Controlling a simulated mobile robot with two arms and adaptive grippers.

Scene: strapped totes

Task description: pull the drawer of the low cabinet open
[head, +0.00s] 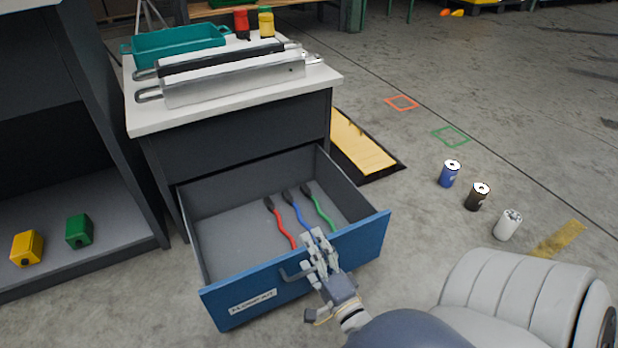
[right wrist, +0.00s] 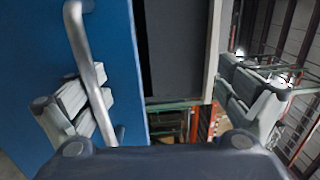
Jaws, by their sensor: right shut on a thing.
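The low cabinet (head: 232,127) has a white top and dark grey sides. Its drawer (head: 225,235) stands far out, showing its grey inside. The drawer has a blue front (head: 362,240) with a white label and a metal bar handle (head: 292,274). The handle also shows in the right wrist view (right wrist: 84,45). My right gripper (head: 318,258) is at the blue front, shut on the handle. In the right wrist view the handle crosses the left finger, and the other finger stands apart on the right. My left gripper is not in view.
Red, blue and green-handled tools (head: 280,222) lie in the drawer. A teal tote (head: 178,46) and metal bars (head: 235,80) lie on the cabinet top. Open shelving (head: 75,195) stands left. Several cans (head: 478,196) stand on the floor at right. Floor before the drawer is clear.

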